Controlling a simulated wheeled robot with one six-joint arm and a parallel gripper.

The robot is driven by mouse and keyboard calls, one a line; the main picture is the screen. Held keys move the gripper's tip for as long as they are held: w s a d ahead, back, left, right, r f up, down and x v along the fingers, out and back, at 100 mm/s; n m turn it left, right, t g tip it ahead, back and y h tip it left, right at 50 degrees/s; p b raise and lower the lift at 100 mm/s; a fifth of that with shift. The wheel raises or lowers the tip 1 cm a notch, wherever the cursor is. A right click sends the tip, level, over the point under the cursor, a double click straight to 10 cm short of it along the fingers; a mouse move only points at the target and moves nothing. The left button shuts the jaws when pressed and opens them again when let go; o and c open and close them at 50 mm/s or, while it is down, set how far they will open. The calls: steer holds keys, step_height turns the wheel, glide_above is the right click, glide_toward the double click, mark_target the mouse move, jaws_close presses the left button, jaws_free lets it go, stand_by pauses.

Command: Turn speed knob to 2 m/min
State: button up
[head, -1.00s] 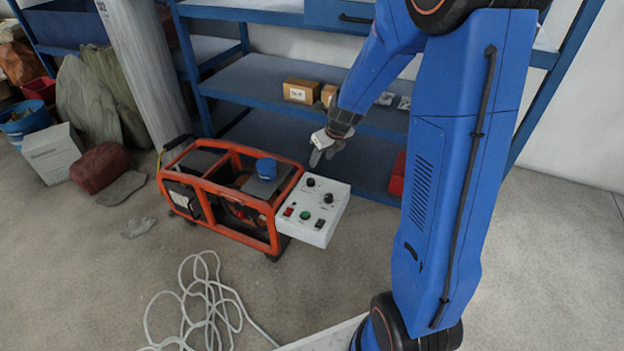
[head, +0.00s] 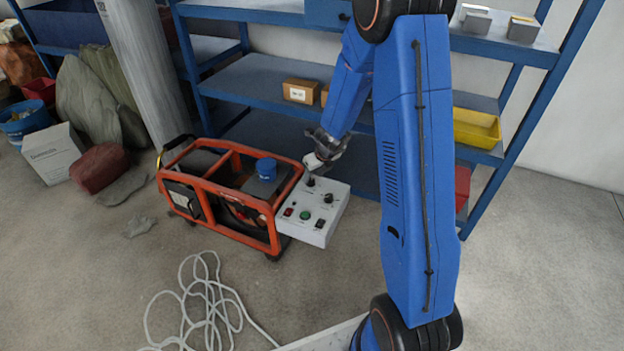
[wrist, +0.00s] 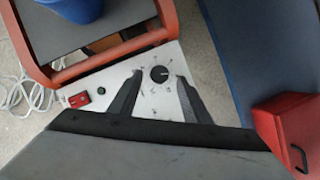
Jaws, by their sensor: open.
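The white control panel (head: 316,221) juts from the right end of the orange-framed machine (head: 222,169). It carries two black knobs, a left one (head: 311,181) and a right one (head: 328,198). Their labels are too small to read. My gripper (head: 313,163) is over the left knob, pointing down. In the wrist view a round black knob (wrist: 159,73) with a light pointer mark towards the right shows between the tips of my open gripper (wrist: 158,77). The fingers are on either side of it; I cannot tell whether they touch it. The right knob is not visible there.
A red switch (head: 288,212), a green button (head: 305,215) and a black switch (head: 320,223) sit on the panel's front part. A blue cup (head: 266,168) stands on the machine. The blue shelf (head: 262,80) is close behind. A white cable (head: 207,300) lies on the floor.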

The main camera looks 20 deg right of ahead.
mark_target(311, 180)
steer(key=shift+x, duration=1.55)
steer(key=c, duration=1)
